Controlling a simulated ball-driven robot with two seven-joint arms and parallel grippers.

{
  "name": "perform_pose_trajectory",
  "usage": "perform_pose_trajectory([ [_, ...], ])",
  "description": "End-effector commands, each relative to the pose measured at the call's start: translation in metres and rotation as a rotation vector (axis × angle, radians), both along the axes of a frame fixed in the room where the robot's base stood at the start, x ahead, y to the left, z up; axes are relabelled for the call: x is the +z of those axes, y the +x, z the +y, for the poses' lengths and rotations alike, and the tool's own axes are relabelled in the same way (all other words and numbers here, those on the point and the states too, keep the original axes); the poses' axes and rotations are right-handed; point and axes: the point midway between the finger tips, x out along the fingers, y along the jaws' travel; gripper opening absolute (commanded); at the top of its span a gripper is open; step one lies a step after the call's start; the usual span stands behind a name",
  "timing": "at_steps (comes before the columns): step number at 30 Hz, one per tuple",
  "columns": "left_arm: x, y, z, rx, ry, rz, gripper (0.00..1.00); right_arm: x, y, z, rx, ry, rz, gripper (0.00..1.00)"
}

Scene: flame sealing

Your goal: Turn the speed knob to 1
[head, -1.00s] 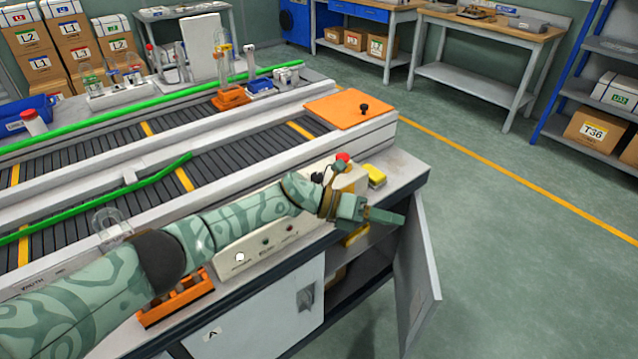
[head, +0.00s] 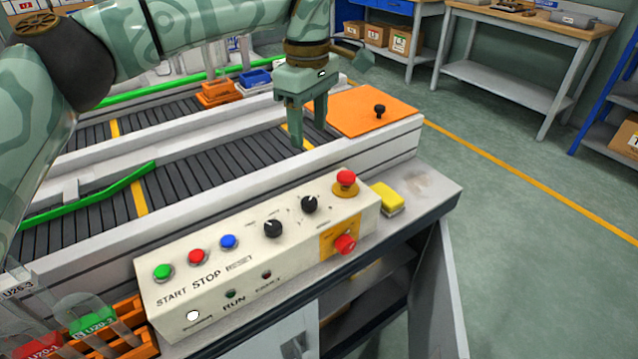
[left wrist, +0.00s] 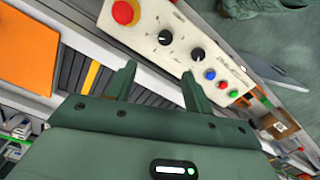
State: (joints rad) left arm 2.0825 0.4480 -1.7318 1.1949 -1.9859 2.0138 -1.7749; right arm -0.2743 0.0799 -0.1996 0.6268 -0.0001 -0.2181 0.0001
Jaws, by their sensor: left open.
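The cream control panel (head: 250,255) carries two black knobs, a left knob (head: 273,228) and a right knob (head: 309,204). Their printed labels and settings are too small to read, so I cannot tell which one is speed. In the left wrist view the knobs show as one (left wrist: 165,38) near the red button and one (left wrist: 197,53) nearer the coloured buttons. My left gripper (head: 308,132) is open and empty, pointing down above the conveyor edge behind the panel, apart from both knobs. Its two fingers (left wrist: 158,72) are spread in the left wrist view. My right gripper is out of view.
A red emergency button (head: 346,178) stands at the panel's right end. Green (head: 163,272), red (head: 196,257) and blue (head: 229,242) buttons line its left. A yellow block (head: 387,199) sits right of the panel.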

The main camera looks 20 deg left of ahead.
Motion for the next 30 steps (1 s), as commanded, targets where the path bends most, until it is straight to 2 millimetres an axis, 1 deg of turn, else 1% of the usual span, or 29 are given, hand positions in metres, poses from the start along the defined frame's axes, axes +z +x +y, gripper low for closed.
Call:
perform_pose_trajectory([
  [1, -0.008, -0.001, 0.000, -0.002, -0.002, 0.002, 0.52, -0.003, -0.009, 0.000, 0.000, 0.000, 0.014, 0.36],
  [2, -0.013, -0.002, 0.000, -0.002, -0.001, 0.002, 0.52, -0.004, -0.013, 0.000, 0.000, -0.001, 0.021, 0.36],
  [5, -0.040, 0.002, 0.000, -0.001, -0.002, 0.010, 0.52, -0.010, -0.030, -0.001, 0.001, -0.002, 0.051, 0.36],
  [6, -0.052, 0.003, 0.000, -0.002, -0.004, 0.013, 0.52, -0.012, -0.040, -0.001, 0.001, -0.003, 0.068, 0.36],
  [9, -0.084, 0.006, 0.000, -0.001, -0.003, 0.019, 0.52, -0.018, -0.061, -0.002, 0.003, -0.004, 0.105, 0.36],
  [11, -0.100, 0.006, 0.000, -0.002, -0.004, 0.020, 0.52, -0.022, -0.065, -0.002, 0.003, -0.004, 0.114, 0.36],
  [12, -0.110, 0.007, 0.000, -0.002, -0.003, 0.019, 0.52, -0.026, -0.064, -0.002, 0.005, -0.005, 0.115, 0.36],
  [14, -0.124, 0.006, 0.000, -0.001, -0.004, 0.020, 0.52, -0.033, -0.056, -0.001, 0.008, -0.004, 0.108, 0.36],
  [15, -0.132, 0.006, 0.000, -0.001, -0.004, 0.019, 0.52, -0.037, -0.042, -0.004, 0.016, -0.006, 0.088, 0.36],
  [16, -0.137, 0.006, 0.000, 0.000, -0.004, 0.019, 0.52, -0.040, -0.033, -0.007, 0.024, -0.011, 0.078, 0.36],
  [18, -0.148, 0.006, -0.001, -0.002, -0.005, 0.017, 0.52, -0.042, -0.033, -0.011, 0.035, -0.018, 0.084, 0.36],
  [21, -0.159, 0.005, -0.001, -0.001, -0.003, 0.014, 0.52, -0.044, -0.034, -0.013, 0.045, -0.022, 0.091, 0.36],
  [24, -0.164, 0.005, -0.001, 0.000, -0.004, 0.012, 0.52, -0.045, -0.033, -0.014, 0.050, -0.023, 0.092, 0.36],
  [30, -0.164, 0.005, -0.001, 0.000, -0.004, 0.011, 0.52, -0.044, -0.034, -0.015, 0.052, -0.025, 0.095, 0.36],
])
